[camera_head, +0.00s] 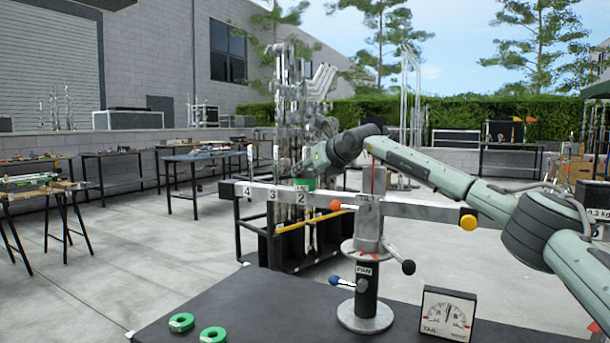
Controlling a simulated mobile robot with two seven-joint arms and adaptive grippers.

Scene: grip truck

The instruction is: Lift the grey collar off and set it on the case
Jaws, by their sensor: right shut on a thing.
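My right gripper (306,168) is over the beam (345,199), just above the label 2, and is shut on a collar there. A green ring (304,184) shows right at its fingertips, against the top of the beam. I cannot pick out a separate grey collar; the gripper and the cluttered background hide that spot. The dark case top (265,310) is in front, with two green collars lying flat on it at the left, one collar (181,322) behind the other (213,335). My left gripper is not in view.
A dial box (447,314) stands at the right. The case top is bare between the collars and the post. A dark rack (285,250) stands behind.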

